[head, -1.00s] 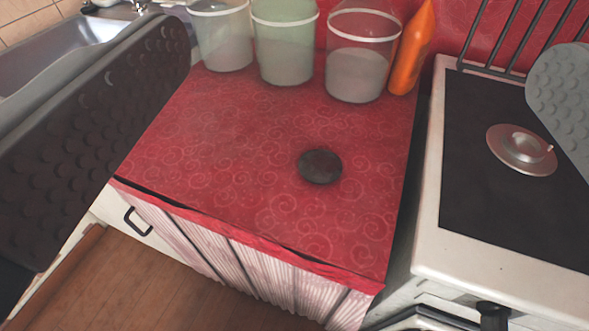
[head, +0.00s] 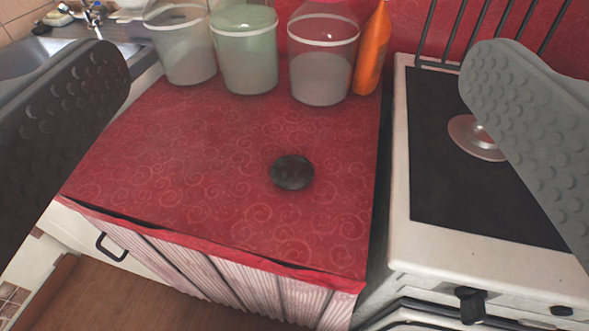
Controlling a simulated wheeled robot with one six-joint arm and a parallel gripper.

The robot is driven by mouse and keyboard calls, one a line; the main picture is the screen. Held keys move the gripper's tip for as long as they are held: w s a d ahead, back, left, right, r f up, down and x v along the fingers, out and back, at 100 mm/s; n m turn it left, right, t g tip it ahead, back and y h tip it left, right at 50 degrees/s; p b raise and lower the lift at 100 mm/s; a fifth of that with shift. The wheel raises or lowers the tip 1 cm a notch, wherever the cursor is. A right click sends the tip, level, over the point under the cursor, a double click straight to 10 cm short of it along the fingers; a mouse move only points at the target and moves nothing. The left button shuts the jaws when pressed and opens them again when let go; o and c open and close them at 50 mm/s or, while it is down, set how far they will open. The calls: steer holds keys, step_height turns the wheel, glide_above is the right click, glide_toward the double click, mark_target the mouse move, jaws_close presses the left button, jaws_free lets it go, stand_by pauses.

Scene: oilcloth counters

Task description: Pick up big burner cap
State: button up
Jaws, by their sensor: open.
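The big burner cap (head: 292,172) is a dark, round disc lying flat on the red swirl-patterned oilcloth counter (head: 170,150), right of the counter's middle. My gripper (head: 300,75) is open and empty, with one studded finger at the left edge of the view and the other at the right. The cap shows in the gap between the fingers, lower in the picture than their tips. It is apart from both fingers.
Several things stand along the counter's back: clear and green-tinted buckets (head: 247,50) and an orange bottle (head: 372,50). A white stove (head: 400,200) with a metal burner (head: 474,138) is at right, partly behind my finger. A sink (head: 60,50) is at left. The cloth around the cap is clear.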

steer(key=shift+c, duration=0.4)
steer(key=n+g, duration=0.6)
steer(key=g, duration=1.1)
glide_above(294, 171)
steer(key=f, duration=2.5)
steer(key=shift+w+a+f, duration=0.25)
steer(key=shift+a+f, duration=0.1)
steer(key=shift+f, duration=0.05)
steer(key=shift+s+d+f, duration=0.15)
steer(key=shift+d+f, duration=0.05)
steer(key=shift+f, duration=1.15)
steer(key=shift+s+d+f, duration=0.15)
steer(key=shift+f, duration=1.2)
steer(key=shift+c, duration=0.5)
steer(key=c, duration=1)
